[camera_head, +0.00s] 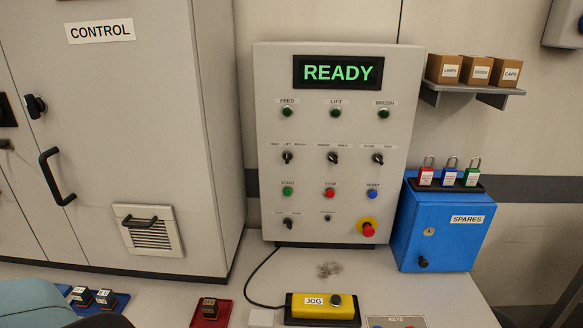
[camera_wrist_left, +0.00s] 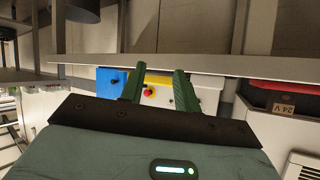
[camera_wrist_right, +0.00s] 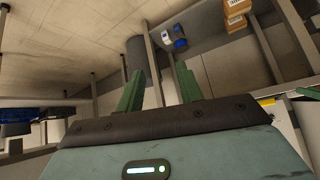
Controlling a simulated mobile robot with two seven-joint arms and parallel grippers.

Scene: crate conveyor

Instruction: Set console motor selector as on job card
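The grey console (camera_head: 268,130) stands upright at the middle of the head view, its display (camera_head: 338,72) reading READY. The motor selector (camera_head: 287,157) is the left black knob of the upper knob row, under a small FEED, LIFT label; its exact pointing is too small to tell. No job card can be made out. My left gripper (camera_wrist_left: 159,88) is open and empty in the left wrist view. My right gripper (camera_wrist_right: 158,90) is open and empty in the right wrist view. Neither gripper's fingers show in the head view; a teal part of my arm shows at its lower left.
A control cabinet (camera_head: 130,60) stands left of the console. A blue SPARES box (camera_head: 444,243) with padlocks stands right, below a shelf (camera_head: 470,90) of small boxes. A yellow JOG box (camera_head: 322,308) lies in front. A red emergency button (camera_head: 368,229) sits low on the console.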

